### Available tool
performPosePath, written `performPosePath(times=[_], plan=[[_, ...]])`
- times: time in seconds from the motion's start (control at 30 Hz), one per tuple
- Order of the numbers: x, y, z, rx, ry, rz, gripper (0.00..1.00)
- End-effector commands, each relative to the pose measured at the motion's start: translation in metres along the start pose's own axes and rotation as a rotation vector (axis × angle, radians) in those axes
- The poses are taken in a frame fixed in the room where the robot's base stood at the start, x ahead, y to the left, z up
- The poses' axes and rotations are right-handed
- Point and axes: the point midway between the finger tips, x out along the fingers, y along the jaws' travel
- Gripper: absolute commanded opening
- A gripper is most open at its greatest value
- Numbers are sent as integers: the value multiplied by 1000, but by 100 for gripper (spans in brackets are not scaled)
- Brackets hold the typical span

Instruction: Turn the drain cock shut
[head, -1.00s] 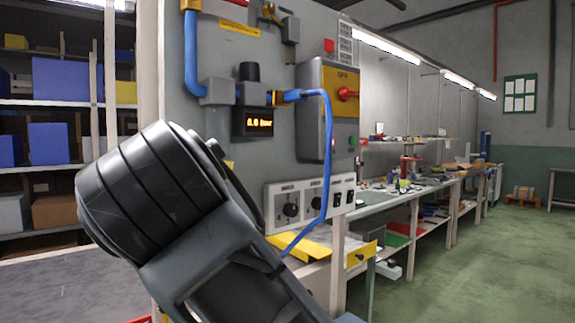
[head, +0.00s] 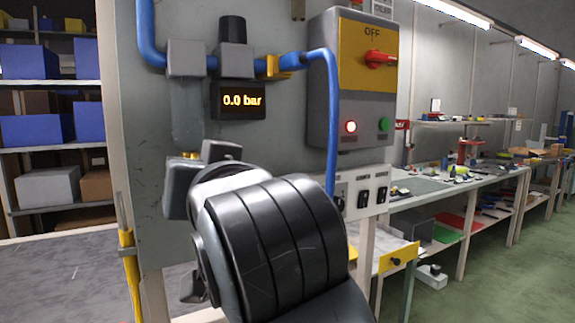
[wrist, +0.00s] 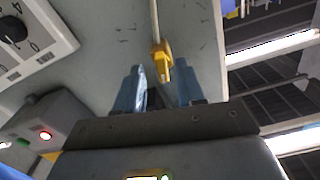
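The drain cock (wrist: 161,58) looks like a small yellow fitting with a thin pale line running from it, in front of the grey panel in the wrist view. My gripper (wrist: 158,72) is open, its two bluish fingers apart, one on each side of the yellow fitting. I cannot tell whether either finger touches it. In the head view a small brassy piece (head: 190,155) shows under the grey filter bowl (head: 187,112), just above my wrist. My arm hides what is below, and the fingertips do not show there.
A display (head: 238,100) reads 0.0 bar. A blue hose (head: 332,120) hangs close to the right of my wrist. A switch box (head: 352,85) has a lit red lamp and a red OFF handle. A yellow post (head: 130,260) stands at left, and the workbench (head: 480,180) extends right.

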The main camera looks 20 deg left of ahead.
Motion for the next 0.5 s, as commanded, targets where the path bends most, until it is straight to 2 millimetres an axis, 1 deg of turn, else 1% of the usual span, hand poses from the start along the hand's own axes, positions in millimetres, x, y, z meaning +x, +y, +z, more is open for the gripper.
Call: performPosePath(times=[0.03, 0.1, 0.2, 0.43, 0.47, 0.5], plan=[[6, 0, 0, -1, -2, 0, 38], [11, 0, 0, -1, -1, 0, 38], [15, 0, 0, -1, -1, 0, 38], [15, 0, 0, -1, -1, 0, 38], [15, 0, 0, -1, -1, 0, 37], [15, 0, 0, -1, -1, 0, 34]])
